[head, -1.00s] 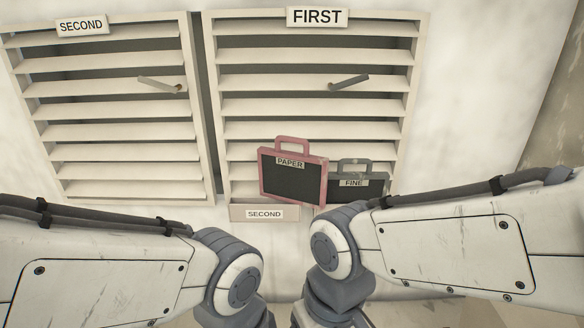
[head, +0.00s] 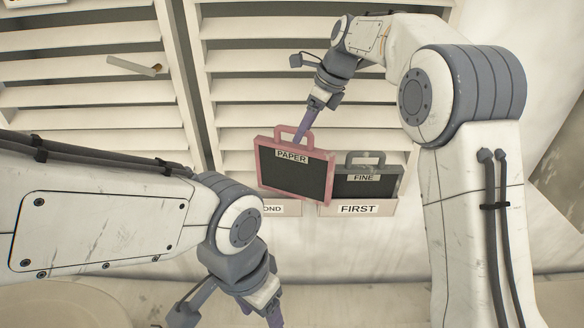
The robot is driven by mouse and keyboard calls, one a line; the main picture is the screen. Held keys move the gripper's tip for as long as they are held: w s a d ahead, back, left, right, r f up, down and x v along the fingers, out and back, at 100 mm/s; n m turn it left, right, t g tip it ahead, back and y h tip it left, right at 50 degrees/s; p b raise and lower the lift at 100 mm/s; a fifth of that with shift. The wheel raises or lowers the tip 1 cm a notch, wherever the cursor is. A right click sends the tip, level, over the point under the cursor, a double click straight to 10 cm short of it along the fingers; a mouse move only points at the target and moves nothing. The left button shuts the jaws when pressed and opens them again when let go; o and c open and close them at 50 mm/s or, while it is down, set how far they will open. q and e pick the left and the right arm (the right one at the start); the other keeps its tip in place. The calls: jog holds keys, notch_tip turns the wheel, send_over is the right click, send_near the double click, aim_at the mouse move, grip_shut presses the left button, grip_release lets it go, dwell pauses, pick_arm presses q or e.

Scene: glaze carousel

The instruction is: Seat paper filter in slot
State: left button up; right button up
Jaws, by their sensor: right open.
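The paper filter (head: 290,173) has a pink frame, a dark panel, a PAPER label and a loop handle on top. It stands slightly tilted, its lower edge overlapping the tops of the SECOND slot (head: 284,208) and the FIRST slot (head: 385,208). The grey fine filter (head: 366,184) stands in the FIRST slot, partly behind the paper filter. My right gripper (head: 301,138) is open, pointing down with its fingers at the pink handle; I cannot tell whether they touch it. My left gripper (head: 273,318) is low at the bottom edge, its fingertips cut off.
Two louvred shutters (head: 268,85) fill the wall behind the filters. A short lever (head: 134,66) sticks out from the left one. My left forearm covers the lower left, and my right arm covers the right. The floor between my arms looks clear.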

aim_at(293, 146)
jog(key=x, duration=0.3)
jog(key=p+x, duration=0.1)
jog(key=x, duration=0.1)
jog(key=p+x, duration=0.1)
jog(key=x, duration=0.1)
jog(key=shift+w+a+p, duration=0.25)
jog(key=shift+p, duration=0.1)
jog(key=shift+w+a+f, duration=0.1)
jog(key=shift+a+f, duration=0.05)
jog(key=shift+f, duration=0.45)
grip_shut()
jog(key=shift+r, duration=0.15)
dwell(0.4)
